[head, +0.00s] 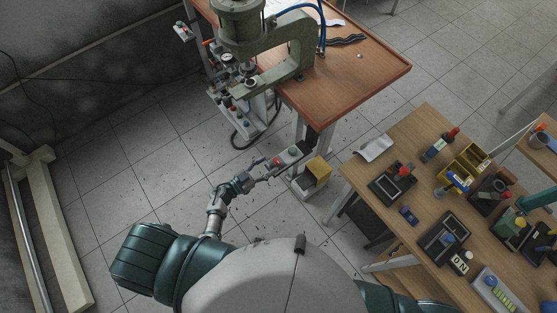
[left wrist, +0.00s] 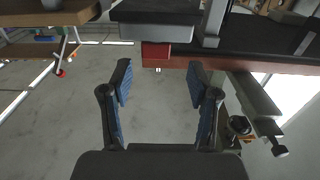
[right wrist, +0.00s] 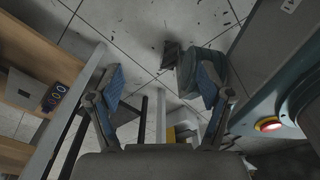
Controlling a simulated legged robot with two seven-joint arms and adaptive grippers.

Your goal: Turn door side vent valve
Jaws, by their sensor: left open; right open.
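The orange-topped table (head: 385,72) carries a green press (head: 290,62). A unit with several small knobs and fittings (head: 235,104) sits low at its left side. I cannot tell which part is the door side vent valve.
A wooden workbench (head: 365,178) with tools and boxes stands at the right. A yellow box (head: 318,171) is low between the tables. Tiled floor (head: 130,170) is free at the left. A dark table leg (right wrist: 85,140) is close to my right gripper.

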